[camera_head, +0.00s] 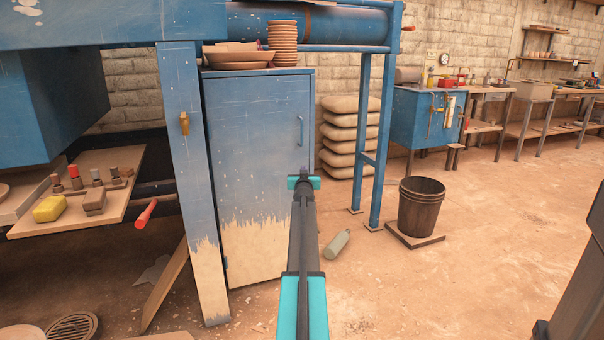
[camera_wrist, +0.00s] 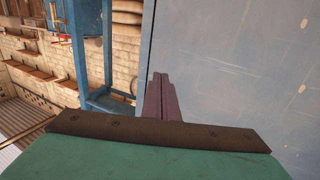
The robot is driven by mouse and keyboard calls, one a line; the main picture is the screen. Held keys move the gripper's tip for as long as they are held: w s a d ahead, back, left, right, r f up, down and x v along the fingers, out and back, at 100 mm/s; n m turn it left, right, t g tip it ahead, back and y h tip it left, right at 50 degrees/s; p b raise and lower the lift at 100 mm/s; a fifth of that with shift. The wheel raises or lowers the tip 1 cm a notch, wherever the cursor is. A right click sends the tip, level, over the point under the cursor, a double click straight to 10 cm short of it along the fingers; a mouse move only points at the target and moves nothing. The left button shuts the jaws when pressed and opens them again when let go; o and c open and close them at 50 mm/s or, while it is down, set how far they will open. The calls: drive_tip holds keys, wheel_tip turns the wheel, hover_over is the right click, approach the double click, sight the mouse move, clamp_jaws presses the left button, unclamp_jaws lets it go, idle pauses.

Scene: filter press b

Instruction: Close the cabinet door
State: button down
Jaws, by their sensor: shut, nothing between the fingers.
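The cabinet door (camera_head: 255,140) is worn blue with bare, peeled paint along its bottom. It carries a slim vertical handle (camera_head: 300,130) near its right edge. The door looks flush or nearly flush with the cabinet; I cannot tell whether a small gap is left. In the wrist view a flat blue-grey panel, likely the door (camera_wrist: 240,70), fills the right side. My gripper (camera_head: 304,180) is in front of the door's right part, below the handle. Its fingers (camera_wrist: 158,80) are shut and empty, close to the panel's edge; contact cannot be told.
Stacked bowls (camera_head: 283,44) stand on the cabinet. A blue post (camera_head: 190,180) is left of the door, with a tool board (camera_head: 110,190) beyond. A green bottle (camera_head: 337,244) lies on the floor. A bucket (camera_head: 421,207) stands right. The floor at right is mostly clear.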

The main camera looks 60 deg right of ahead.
drive_tip(key=s+a+b, duration=0.5)
drive_tip(key=s, duration=0.2)
drive_tip(key=shift+a, duration=0.4)
drive_tip(key=shift+f, duration=0.1)
idle(0.5)
